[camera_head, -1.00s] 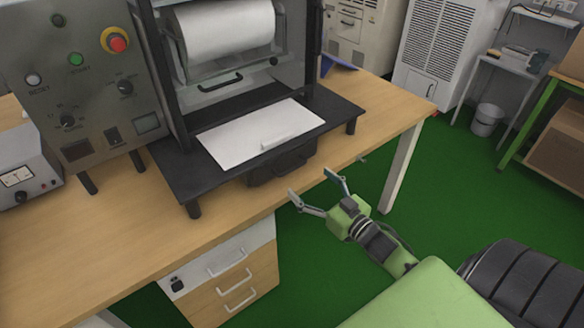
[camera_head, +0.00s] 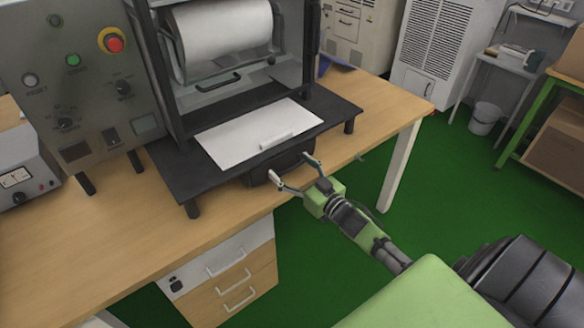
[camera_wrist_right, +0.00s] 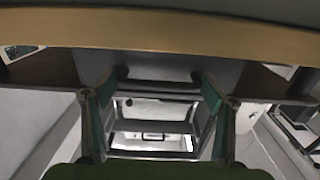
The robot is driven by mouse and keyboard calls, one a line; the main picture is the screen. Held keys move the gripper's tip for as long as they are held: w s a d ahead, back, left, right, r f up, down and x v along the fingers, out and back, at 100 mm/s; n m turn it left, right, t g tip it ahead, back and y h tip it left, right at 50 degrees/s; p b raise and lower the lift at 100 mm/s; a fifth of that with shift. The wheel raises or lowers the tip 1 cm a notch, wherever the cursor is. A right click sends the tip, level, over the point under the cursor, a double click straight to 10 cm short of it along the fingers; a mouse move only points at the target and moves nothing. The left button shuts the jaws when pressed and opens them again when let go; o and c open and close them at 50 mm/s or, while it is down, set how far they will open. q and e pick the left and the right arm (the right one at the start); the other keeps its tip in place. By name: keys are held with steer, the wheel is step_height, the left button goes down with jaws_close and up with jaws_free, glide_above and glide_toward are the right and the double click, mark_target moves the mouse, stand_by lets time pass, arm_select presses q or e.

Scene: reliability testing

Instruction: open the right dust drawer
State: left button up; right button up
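The dust drawer is a black box (camera_head: 285,160) below the front of the machine's black platform. It looks shut, though my gripper partly covers it. In the right wrist view a grey front (camera_wrist_right: 155,62) with a dark bar lies between and beyond my fingers. My right gripper (camera_head: 292,168) is open, with its two fingers spread in front of the drawer above the table's front edge. The fingers also show apart in the right wrist view (camera_wrist_right: 160,76), with nothing held. Whether they touch the drawer I cannot tell. My left gripper is not in view.
The machine's black platform (camera_head: 180,172) overhangs the drawer on short legs. The wooden table (camera_head: 110,235) runs beneath, with a cabinet of drawers (camera_head: 225,285) under it. A control panel (camera_head: 80,90) stands left. The green floor (camera_head: 440,190) at the right is open.

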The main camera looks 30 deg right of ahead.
steer(key=c, duration=0.6)
steer(key=shift+s, duration=0.35)
steer(key=s+d+p, duration=0.1)
steer(key=s+p, duration=0.6)
steer(key=s, duration=1)
steer(key=shift+s+d, duration=0.35)
steer(key=o, duration=1.3)
steer(key=shift+c, duration=0.2)
